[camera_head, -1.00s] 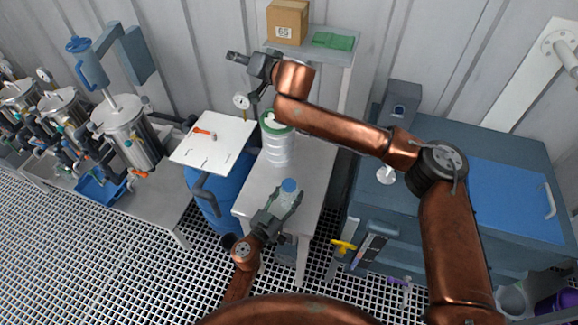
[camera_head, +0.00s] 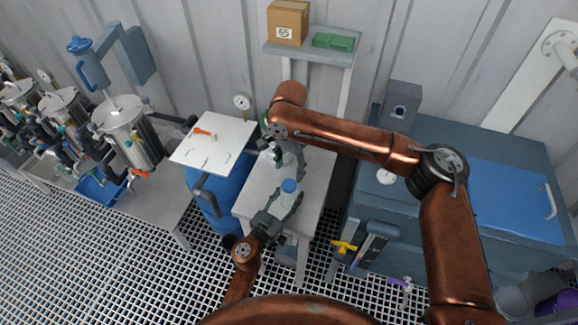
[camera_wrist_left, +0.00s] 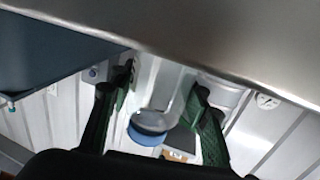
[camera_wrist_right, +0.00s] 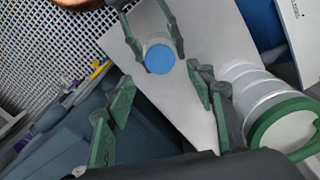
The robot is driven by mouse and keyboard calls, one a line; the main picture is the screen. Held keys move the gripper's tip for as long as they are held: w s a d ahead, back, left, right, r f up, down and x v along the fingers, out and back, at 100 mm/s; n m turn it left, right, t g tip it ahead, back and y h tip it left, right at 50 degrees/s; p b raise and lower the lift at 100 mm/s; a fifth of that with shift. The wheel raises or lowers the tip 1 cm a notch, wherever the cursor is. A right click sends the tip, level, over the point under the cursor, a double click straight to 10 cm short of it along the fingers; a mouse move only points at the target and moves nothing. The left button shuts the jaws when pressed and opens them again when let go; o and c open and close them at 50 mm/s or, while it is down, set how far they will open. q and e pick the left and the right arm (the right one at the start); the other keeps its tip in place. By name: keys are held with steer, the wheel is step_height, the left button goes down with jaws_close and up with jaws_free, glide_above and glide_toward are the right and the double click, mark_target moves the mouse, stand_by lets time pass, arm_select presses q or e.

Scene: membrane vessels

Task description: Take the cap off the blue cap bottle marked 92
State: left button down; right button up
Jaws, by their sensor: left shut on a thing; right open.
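The blue cap bottle (camera_head: 283,203) stands near the front of the small white table, its blue cap (camera_head: 289,186) on top. My left gripper (camera_head: 278,209) is shut around the bottle's clear body. My right gripper (camera_head: 290,160) is open and empty above the table, behind the bottle. The right wrist view shows the blue cap (camera_wrist_right: 160,60) beyond and between its open fingers (camera_wrist_right: 158,100), apart from them. The number 92 is not readable.
A large ribbed container with a green rim (camera_wrist_right: 290,130) stands on the white table (camera_head: 318,180), close to my right gripper. A white board (camera_head: 225,142) lies left of it over a blue drum (camera_head: 205,205). A shelf (camera_head: 340,58) behind holds a box (camera_head: 287,22).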

mark_target(289, 184)
arm_select(q)
steer(key=shift+f, duration=0.15)
arm_select(e)
step_height(289, 184, down, 8)
steer(key=shift+r, duration=0.1)
steer(key=shift+c, duration=0.7)
